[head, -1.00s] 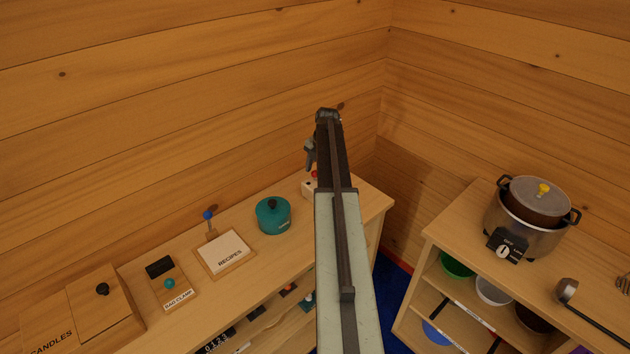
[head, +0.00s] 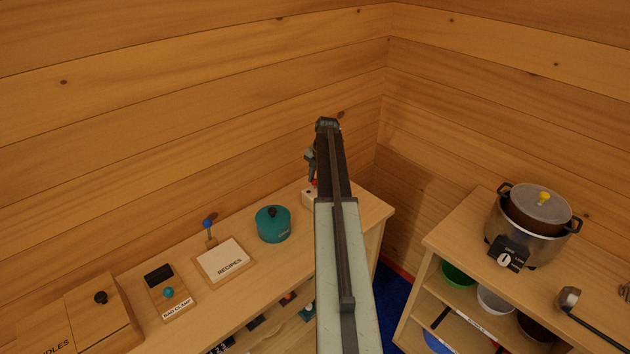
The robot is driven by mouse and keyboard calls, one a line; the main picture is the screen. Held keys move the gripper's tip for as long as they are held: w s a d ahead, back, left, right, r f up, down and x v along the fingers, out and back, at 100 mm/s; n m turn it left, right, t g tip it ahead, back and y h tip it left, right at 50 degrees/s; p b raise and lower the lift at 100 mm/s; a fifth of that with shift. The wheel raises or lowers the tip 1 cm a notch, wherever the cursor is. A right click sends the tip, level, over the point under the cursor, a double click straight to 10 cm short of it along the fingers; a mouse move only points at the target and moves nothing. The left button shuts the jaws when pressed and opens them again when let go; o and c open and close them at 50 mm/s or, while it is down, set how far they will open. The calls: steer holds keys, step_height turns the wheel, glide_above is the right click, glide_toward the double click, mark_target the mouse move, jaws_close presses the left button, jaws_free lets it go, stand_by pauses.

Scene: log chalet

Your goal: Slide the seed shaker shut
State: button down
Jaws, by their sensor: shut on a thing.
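A small white box with a red part on top (head: 308,198) stands near the back right end of the left counter, mostly hidden behind my arm. It looks like the seed shaker, but I can read no name on it, and how far its slide stands open is hidden. My gripper (head: 313,180) points down at the red part, its tips partly covered by my arm. It is shut on the red part, as far as I can see.
Left of it on the counter (head: 345,205) stand a teal lidded pot (head: 273,225), a recipes board (head: 224,262), a bag clamp block (head: 170,292) and a wooden box (head: 103,315). A cooker (head: 528,228) and a ladle (head: 569,298) are on the right shelf unit. Log walls close the corner.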

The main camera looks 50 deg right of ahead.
stand_by(0.9)
steer(key=a, duration=0.4)
steer(key=shift+w, duration=0.15)
steer(key=c, duration=1.1)
jaws_free()
steer(key=shift+c, duration=0.2)
steer(key=shift+d, duration=0.1)
steer(key=shift+r, duration=0.1)
step_height(320, 180, up, 7)
steer(key=s+p, duration=0.1)
steer(key=p, duration=0.6)
steer(key=shift+s+r+p, duration=0.2)
steer(key=shift+s+p, duration=0.05)
steer(key=shift+p, duration=0.05)
steer(key=shift+d, duration=0.1)
